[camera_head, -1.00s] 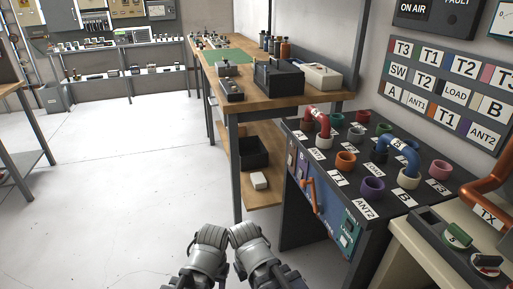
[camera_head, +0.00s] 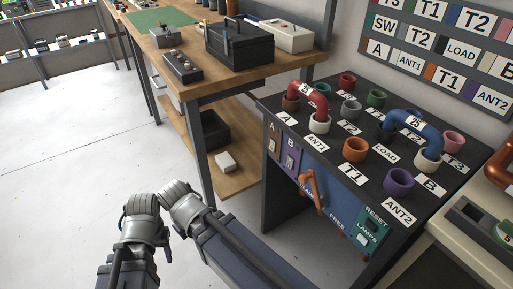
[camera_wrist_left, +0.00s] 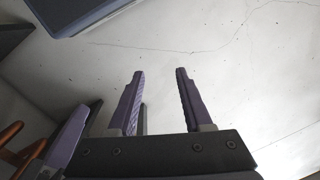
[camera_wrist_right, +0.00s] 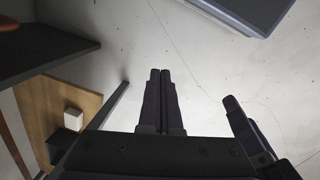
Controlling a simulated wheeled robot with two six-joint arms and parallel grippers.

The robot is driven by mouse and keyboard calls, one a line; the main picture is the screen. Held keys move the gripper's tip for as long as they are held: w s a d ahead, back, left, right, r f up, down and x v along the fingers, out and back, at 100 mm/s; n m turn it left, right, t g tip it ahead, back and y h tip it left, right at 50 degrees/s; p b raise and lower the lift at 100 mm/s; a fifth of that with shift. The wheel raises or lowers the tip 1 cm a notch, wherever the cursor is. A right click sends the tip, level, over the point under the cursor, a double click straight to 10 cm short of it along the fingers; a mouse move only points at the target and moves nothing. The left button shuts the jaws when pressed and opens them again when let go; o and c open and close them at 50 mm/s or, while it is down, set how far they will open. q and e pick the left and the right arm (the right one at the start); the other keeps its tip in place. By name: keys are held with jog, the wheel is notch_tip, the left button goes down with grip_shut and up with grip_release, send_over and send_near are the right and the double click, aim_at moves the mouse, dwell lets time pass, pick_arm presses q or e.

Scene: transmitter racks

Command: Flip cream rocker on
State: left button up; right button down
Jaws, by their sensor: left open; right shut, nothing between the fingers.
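The black patch bench (camera_head: 333,148) stands right of centre in the head view. Its front carries a brown A plate (camera_head: 274,143), a purple B plate (camera_head: 291,158), a blue panel with an orange lever (camera_head: 312,187), and a teal RESET LAMPS plate (camera_head: 371,232). My two arms show low in the head view, left of this bench. My left gripper (camera_wrist_left: 160,72) is open and empty above the floor in its wrist view. My right gripper (camera_wrist_right: 160,72) is shut and empty in its wrist view.
A wooden workbench (camera_head: 160,38) holds a black toolbox (camera_head: 238,43), a cream box (camera_head: 286,35) and a small knobbed box (camera_head: 183,67). Its lower shelf holds a white block (camera_head: 225,162). A labelled board (camera_head: 440,50) hangs behind. Clear floor (camera_head: 60,150) lies to the left.

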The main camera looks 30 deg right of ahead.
pick_arm(q)
jog(key=shift+o, duration=0.8)
jog(key=shift+f, duration=0.1)
jog(key=o, duration=0.3)
notch_tip(320, 180, down, 6)
jog(key=b, duration=0.6)
jog(key=shift+f+b, duration=0.25)
jog(key=shift+b, duration=0.15)
pick_arm(e)
jog(key=w+d+f+m+h+b, duration=0.1)
jog(key=w+d+f+m, duration=0.1)
jog(key=w+d+f, duration=0.35)
jog(key=w+d+f+m+h+b, duration=0.1)
jog(key=w+d+f, duration=0.15)
jog(key=d, duration=0.55)
pick_arm(q)
notch_tip(320, 180, down, 2)
jog(key=shift+f, duration=0.1)
pick_arm(e)
jog(key=w+d+r+h, duration=0.1)
jog(key=w+r+h, duration=0.1)
jog(key=r+h, duration=0.2)
jog(key=w+d+r+t+h, duration=0.1)
jog(key=r+h, duration=0.3)
jog(key=r, duration=0.4)
jog(key=w+r+h, duration=0.4)
jog(key=r+h, duration=0.1)
jog(key=r, duration=0.1)
jog(key=shift+d+r, duration=0.15)
jog(key=shift+d, duration=0.25)
